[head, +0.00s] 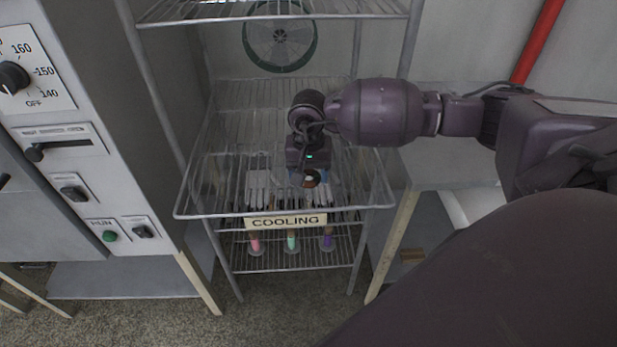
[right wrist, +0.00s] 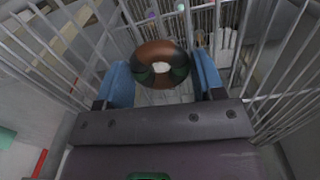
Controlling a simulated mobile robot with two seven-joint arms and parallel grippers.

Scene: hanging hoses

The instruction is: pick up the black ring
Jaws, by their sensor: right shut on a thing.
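A ring (right wrist: 160,49) shows in the right wrist view as a thick dark doughnut shape with brown and dark green shading and a pale spot at its hole. It sits between the two blue fingers of my right gripper (right wrist: 164,72), which is shut on it. In the head view the right gripper (head: 309,171) points down over the wire rack, with the small ring (head: 316,178) at its fingertips. Whether the ring still touches the shelf is hard to tell. My left gripper is not in view.
The wire rack (head: 190,213) carries a "COOLING" sign (head: 286,221) at its front edge. Several coloured items stand on the lower shelf (head: 285,264). A control cabinet (head: 85,120) is at the left, a grey table (head: 455,165) at the right, and an upper shelf (head: 270,12) above.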

